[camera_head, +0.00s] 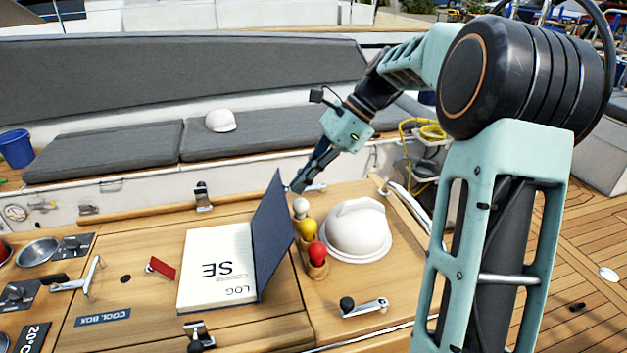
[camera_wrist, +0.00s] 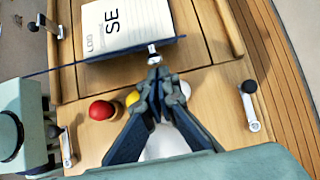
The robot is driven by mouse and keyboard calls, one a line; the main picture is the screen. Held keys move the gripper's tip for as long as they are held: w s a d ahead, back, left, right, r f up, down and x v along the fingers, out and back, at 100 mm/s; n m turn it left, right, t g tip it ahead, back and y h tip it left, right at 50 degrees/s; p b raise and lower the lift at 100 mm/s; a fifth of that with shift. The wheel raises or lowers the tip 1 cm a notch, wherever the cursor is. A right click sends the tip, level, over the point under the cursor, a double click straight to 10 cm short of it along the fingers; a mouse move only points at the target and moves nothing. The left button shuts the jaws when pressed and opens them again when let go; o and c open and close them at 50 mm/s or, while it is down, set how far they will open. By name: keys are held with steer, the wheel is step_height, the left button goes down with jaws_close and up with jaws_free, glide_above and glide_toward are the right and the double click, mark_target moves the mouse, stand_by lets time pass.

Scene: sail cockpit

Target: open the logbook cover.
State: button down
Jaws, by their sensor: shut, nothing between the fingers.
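The logbook (camera_head: 217,267) lies on the wooden cockpit table, its white page with "LOG" and "SE" showing. Its dark blue cover (camera_head: 273,236) stands up steeply along the book's right side, leaning a little right at the top. In the wrist view the white page (camera_wrist: 125,22) shows at the top, and the cover (camera_wrist: 105,57) appears nearly edge-on as a thin dark band. My gripper (camera_head: 297,186) is shut and empty, just right of the cover's upper far corner. In the wrist view its fingertips (camera_wrist: 157,75) are close to the cover; I cannot tell whether they touch.
Right of the cover stand a wooden holder with white, yellow and red (camera_head: 317,252) knobs and a white domed object (camera_head: 356,230). A metal handle (camera_head: 364,307) is nearer the front. A red flag-like piece (camera_head: 161,267) and a metal bowl (camera_head: 38,252) lie left of the book.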

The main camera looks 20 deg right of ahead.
mark_target(278, 180)
stand_by(0.3)
steer(key=a+r+h+p, duration=0.2)
steer(key=a+r+p, duration=0.1)
steer(key=p, duration=0.2)
steer(key=shift+a+h, duration=0.15)
steer(key=shift+h, duration=0.15)
steer(key=shift+w+a+r+h+p, duration=0.1)
steer(key=shift+a+r+h+p, duration=0.25)
steer(key=shift+a+p, duration=0.5)
steer(key=shift+a, duration=0.35)
